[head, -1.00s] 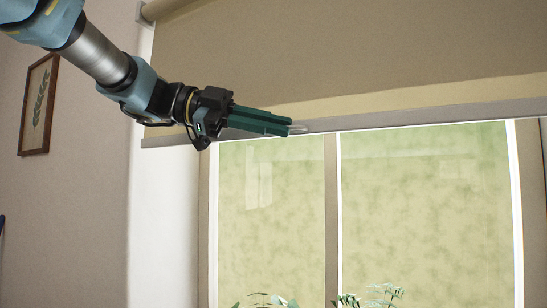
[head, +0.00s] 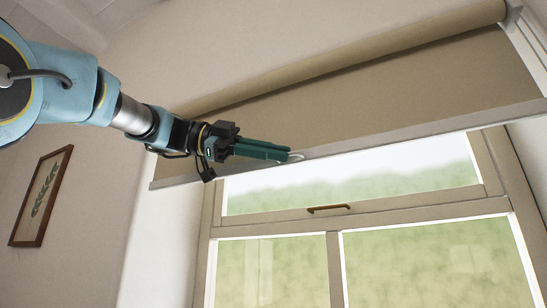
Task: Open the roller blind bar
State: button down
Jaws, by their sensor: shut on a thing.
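The roller blind is a beige fabric (head: 370,105) hanging from a roll (head: 350,58) at the top of the window. Its pale bottom bar (head: 420,134) runs across the upper part of the window, a little tilted in the picture. My gripper (head: 289,155) comes in from the left, with its green fingers closed together at the bar. A small light-coloured pull (head: 297,157) shows at the fingertips, partly hidden by them. The gripper is shut on this pull.
The window (head: 395,260) below the bar has a wooden frame and a small brown handle (head: 328,208) on its crosspiece. A framed leaf picture (head: 41,196) hangs on the left wall. The space in front of the glass is clear.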

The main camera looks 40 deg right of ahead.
jog(key=c, duration=1.2)
grip_release()
jog(key=shift+c, duration=0.2)
jog(key=b+v, duration=0.1)
jog(key=v, duration=1)
jog(key=shift+s, duration=0.1)
